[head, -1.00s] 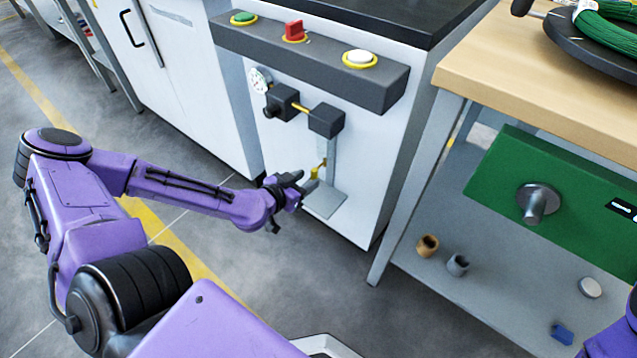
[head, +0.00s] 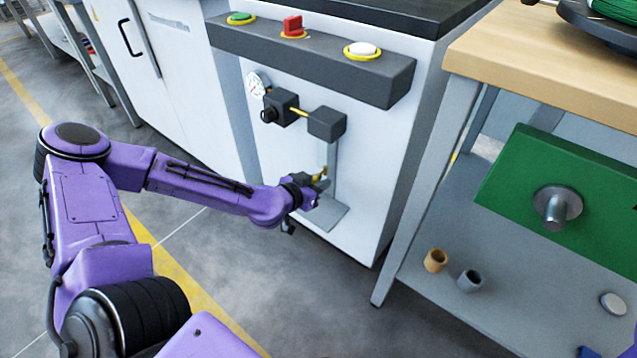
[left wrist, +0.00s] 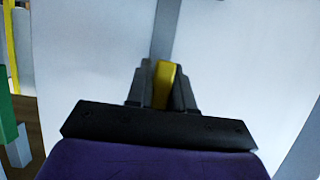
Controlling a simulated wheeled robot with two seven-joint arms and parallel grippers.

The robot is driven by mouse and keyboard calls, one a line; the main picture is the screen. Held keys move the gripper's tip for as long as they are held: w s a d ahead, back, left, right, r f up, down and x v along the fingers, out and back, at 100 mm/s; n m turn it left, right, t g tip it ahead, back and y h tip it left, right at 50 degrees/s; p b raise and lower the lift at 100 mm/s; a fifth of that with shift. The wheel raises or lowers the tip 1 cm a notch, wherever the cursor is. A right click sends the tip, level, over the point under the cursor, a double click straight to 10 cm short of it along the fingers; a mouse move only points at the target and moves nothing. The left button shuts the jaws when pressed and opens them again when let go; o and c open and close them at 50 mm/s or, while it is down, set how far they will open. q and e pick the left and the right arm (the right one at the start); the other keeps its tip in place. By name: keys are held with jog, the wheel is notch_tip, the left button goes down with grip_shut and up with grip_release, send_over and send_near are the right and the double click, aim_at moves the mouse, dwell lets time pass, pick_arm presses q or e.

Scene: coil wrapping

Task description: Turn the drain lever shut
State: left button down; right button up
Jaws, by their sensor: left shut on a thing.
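The drain lever (left wrist: 164,80) is a small yellow handle low on the white cabinet front. In the left wrist view it stands between the two dark fingers of my left gripper (left wrist: 162,88), which are shut on it. In the head view my left gripper (head: 318,185) is at the lever, under the dark filter block (head: 326,123) and just above a small grey plate (head: 325,216). The gripper hides most of the lever there, so its exact angle is hard to tell. My right gripper does not show.
Above are a round gauge (head: 256,84), a black knob block (head: 281,105) and an overhanging dark panel (head: 310,56) with green, red and white buttons.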

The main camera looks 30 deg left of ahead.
pick_arm(q)
jog(key=shift+s+d+r+n+t+h+b, duration=0.1)
jog(key=shift+d+r+n+t+h+b, duration=0.35)
jog(key=shift+n+h+b, duration=1.3)
jog(key=shift+d+r+n+t+h+b, duration=0.4)
jog(key=shift+n+h+b, duration=0.2)
jog(key=shift+n+b, duration=2.3)
jog(key=shift+s+d+r+n+t+h+b, duration=0.1)
jog(key=shift+d+r+n+t+h+b, duration=0.35)
jog(key=shift+n+h+b, duration=1.3)
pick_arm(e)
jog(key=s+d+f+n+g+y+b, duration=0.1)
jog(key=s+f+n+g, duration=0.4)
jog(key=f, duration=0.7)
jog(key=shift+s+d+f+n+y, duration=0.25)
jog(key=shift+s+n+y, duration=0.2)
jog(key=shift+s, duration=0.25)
pick_arm(q)
jog(key=shift+w+n+y, duration=0.1)
jog(key=shift+n+y, duration=0.3)
jog(key=shift+y, duration=0.2)
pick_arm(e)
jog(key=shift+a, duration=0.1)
